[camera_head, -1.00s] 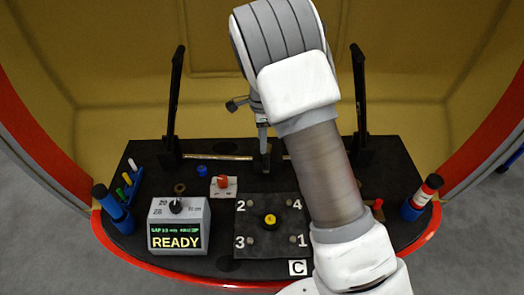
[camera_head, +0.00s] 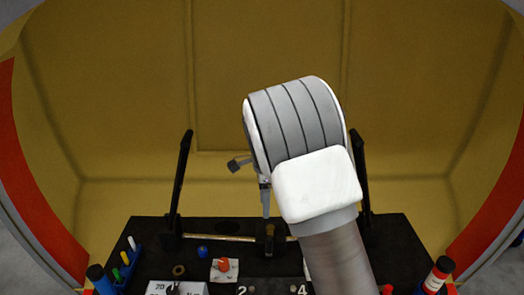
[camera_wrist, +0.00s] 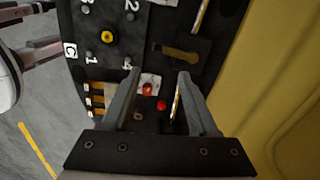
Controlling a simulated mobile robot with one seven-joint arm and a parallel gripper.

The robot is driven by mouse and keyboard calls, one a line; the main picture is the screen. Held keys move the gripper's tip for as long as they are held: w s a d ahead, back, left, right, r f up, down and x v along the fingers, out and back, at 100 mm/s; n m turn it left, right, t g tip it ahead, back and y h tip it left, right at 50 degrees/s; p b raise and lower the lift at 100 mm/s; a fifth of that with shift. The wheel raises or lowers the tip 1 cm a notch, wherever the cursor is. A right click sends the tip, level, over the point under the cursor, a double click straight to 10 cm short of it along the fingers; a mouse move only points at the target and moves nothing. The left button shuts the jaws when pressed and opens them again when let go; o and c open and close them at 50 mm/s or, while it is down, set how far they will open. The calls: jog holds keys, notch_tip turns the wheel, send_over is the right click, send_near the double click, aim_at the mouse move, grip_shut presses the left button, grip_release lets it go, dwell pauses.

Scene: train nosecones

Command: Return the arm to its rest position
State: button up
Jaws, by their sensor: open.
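My arm (camera_head: 315,185) reaches up the middle of the head view, over the black workboard (camera_head: 330,255). Its gripper end is mostly hidden behind the arm links there; only a thin grey part shows near the board's back. In the wrist view my gripper (camera_wrist: 157,88) has its two fingers spread apart with nothing between them. The fingers point over the board, with red parts (camera_wrist: 161,105) showing beyond and between them. I cannot tell the exact height of the gripper above the board.
Two black uprights (camera_head: 180,185) flank the board's back. A yellow shell wall (camera_head: 110,110) with a red rim surrounds it. Near the front are a red knob (camera_head: 224,265), a blue knob (camera_head: 202,251), and colored markers (camera_head: 126,258). A yellow button (camera_wrist: 107,37) shows in the wrist view.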

jog(key=s+d+r+n+t+y+p, duration=0.1)
jog(key=s+d+r+n, duration=0.3)
jog(key=s+r, duration=0.35)
jog(key=s+d+r+n+t+y, duration=0.1)
jog(key=s+d+r+n+t, duration=0.1)
jog(key=s+d+r+n, duration=0.5)
jog(key=s+d+r+n+t+h, duration=0.1)
jog(key=s+r+n, duration=0.3)
jog(key=s, duration=1.1)
jog(key=shift+r+n+t+h+p, duration=0.45)
jog(key=shift+n+t, duration=0.35)
jog(key=shift+n, duration=0.3)
